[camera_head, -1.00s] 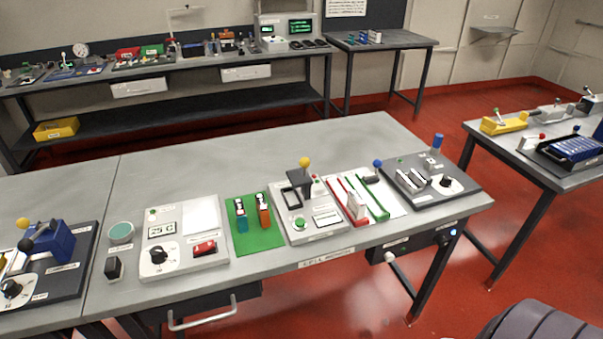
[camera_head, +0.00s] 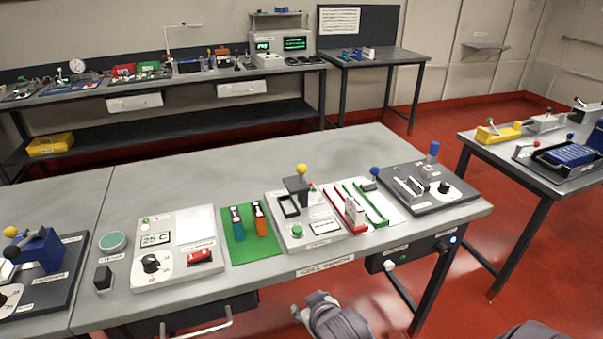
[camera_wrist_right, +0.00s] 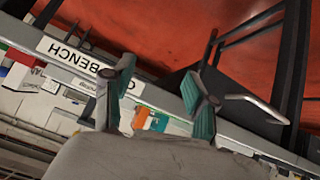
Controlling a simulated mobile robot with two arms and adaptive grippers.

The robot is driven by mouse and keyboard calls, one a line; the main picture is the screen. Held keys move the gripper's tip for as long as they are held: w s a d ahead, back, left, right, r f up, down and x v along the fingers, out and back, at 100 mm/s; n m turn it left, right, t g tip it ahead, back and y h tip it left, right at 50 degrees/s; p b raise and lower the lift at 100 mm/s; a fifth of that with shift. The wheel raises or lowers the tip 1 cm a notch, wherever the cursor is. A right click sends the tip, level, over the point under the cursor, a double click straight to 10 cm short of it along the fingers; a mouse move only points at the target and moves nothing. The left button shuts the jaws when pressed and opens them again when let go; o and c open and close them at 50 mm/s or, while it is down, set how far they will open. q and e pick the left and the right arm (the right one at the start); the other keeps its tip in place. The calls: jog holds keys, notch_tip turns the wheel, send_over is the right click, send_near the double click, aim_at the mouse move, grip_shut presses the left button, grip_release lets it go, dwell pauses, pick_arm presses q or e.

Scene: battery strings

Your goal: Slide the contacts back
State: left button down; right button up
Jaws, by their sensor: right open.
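On the bench's right end, a dark fixture plate (camera_head: 465,193) carries a pair of pale metal bars (camera_head: 409,187), a blue-topped post (camera_head: 433,150) and a dial (camera_head: 443,189). The bars may be the contacts; they are too small to tell their position. Left of it, a blue-knobbed lever (camera_head: 374,171) stands behind a white board with red and green rails. My right gripper (camera_head: 303,312) is low in front of the bench edge, apart from all fixtures. In the right wrist view its teal-tipped fingers (camera_wrist_right: 158,80) are apart and empty. My left gripper is not in view.
The bench front edge carries a label (camera_head: 325,271), which shows upside down in the right wrist view (camera_wrist_right: 88,68). A green mat (camera_head: 252,248) holds a teal and an orange cell. A yellow-knobbed press (camera_head: 301,175) stands beside it. The bench's rear strip is clear.

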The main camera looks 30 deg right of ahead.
aim_at(302, 173)
jog(key=w+d+r+m+t+h, duration=0.1)
jog(key=w+d+r+t+h, duration=0.3)
jog(key=w+r, duration=0.4)
jog(key=w+d+r+m+t+h, duration=0.1)
jog(key=w+d+r+m+t, duration=0.15)
jog(key=w+d+r, duration=0.5)
jog(key=shift+n+t, duration=0.35)
jog(key=shift+n, duration=0.1)
jog(key=x, duration=0.3)
jog(key=r+p+x, duration=0.1)
jog(key=x, duration=0.3)
jog(key=a+x, duration=0.1)
jog(key=x, duration=0.3)
jog(key=shift+w+r+p, duration=0.25)
jog(key=shift+w+p, duration=0.1)
jog(key=shift+w, duration=0.05)
grip_shut()
